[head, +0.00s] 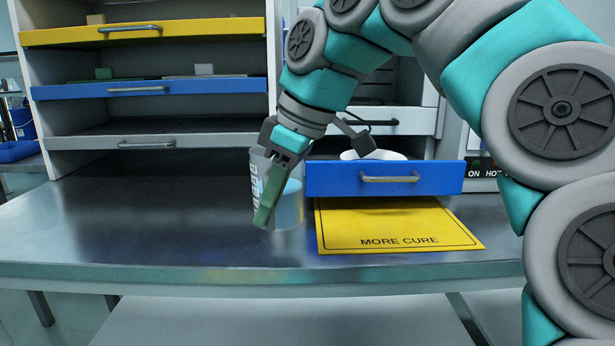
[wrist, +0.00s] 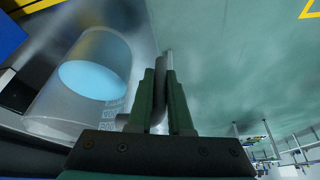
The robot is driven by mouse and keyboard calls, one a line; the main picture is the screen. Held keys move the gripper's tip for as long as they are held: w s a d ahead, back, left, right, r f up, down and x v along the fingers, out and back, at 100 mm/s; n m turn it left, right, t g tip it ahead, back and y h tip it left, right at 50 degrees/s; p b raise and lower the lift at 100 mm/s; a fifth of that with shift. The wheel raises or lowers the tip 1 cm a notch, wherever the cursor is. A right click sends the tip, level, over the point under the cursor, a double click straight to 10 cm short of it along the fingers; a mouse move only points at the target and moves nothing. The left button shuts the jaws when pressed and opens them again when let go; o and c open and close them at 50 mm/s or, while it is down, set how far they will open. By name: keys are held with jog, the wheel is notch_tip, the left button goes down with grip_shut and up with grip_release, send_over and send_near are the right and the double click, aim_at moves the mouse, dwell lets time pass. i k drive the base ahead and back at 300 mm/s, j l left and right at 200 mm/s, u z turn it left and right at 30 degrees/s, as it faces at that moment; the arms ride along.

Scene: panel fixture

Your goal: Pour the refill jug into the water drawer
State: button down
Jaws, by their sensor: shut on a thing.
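The refill jug (head: 291,207) is a clear, upright jug with pale lettering and blue water inside. It stands on or just above the steel bench; I cannot tell which. My gripper (head: 266,214) is in front of it, fingers pointing down. In the wrist view, the fingers (wrist: 163,90) are shut on the jug's grey handle (wrist: 157,105), and the jug body (wrist: 48,105) is to the left with water (wrist: 92,82) visible. The water drawer (head: 335,179) has a blue front with a metal handle and is pulled out, right of the jug. A white rounded piece (head: 372,155) shows above its front.
A yellow panel marked MORE CURE (head: 400,228) is below the drawer. Blue, yellow and grey drawers fill the rack (head: 150,90) at the back left. An ON/HOT panel (head: 482,168) is right of the water drawer. The bench (head: 120,225) is clear at the left.

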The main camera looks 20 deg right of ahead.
aim_at(381, 172)
jog(key=i+j+z, duration=0.15)
jog(key=i+j, duration=0.45)
jog(key=i+l, duration=0.15)
jog(key=l, duration=0.15)
jog(key=i+l, duration=0.1)
jog(key=l, duration=0.2)
